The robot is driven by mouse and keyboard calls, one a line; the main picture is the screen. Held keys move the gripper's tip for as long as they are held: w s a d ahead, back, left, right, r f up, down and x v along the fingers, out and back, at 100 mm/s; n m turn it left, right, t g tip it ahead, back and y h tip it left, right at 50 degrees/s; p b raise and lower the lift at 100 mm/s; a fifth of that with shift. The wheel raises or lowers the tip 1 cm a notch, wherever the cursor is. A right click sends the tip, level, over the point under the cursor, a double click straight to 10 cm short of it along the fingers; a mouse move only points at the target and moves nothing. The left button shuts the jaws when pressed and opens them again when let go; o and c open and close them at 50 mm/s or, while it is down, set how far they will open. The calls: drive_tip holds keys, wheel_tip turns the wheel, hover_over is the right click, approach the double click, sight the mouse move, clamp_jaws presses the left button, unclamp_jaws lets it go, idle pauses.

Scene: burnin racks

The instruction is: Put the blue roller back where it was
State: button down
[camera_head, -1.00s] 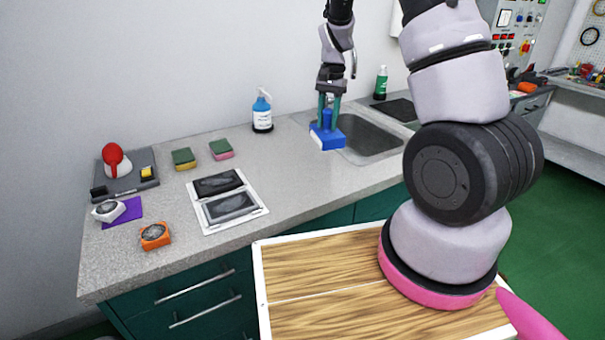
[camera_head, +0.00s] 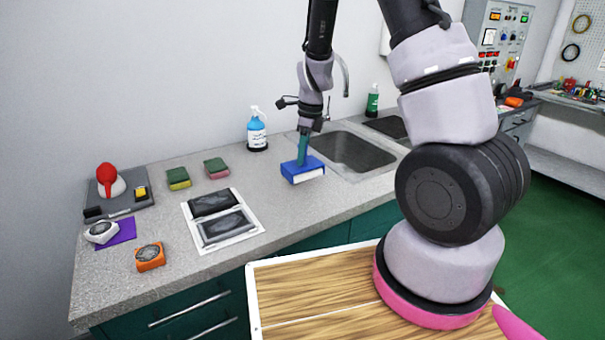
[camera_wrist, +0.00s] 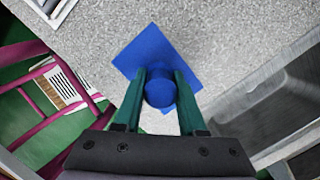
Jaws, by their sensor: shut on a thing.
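The blue roller (camera_head: 303,169) has a flat blue top, a pale side and a round blue knob. My gripper (camera_head: 302,158) is shut on its knob, with the teal fingers pointing down. In the wrist view the blue roller (camera_wrist: 152,55) shows as a blue square behind my gripper (camera_wrist: 160,88), with the round knob between the two fingers. It is over the counter just left of the sink. I cannot tell whether its underside touches the counter.
The counter (camera_head: 150,285) carries a white tray (camera_head: 252,233) with two dark pads, two sponges (camera_head: 197,174), a blue spray bottle (camera_head: 257,130), an orange object (camera_head: 150,257), and a white object (camera_head: 101,232) by a purple mat (camera_head: 122,231). The sink (camera_head: 355,150) is at right.

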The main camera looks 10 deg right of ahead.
sight(302, 168)
drive_tip(key=shift+f, duration=2.5)
drive_tip(key=shift+f, duration=0.2)
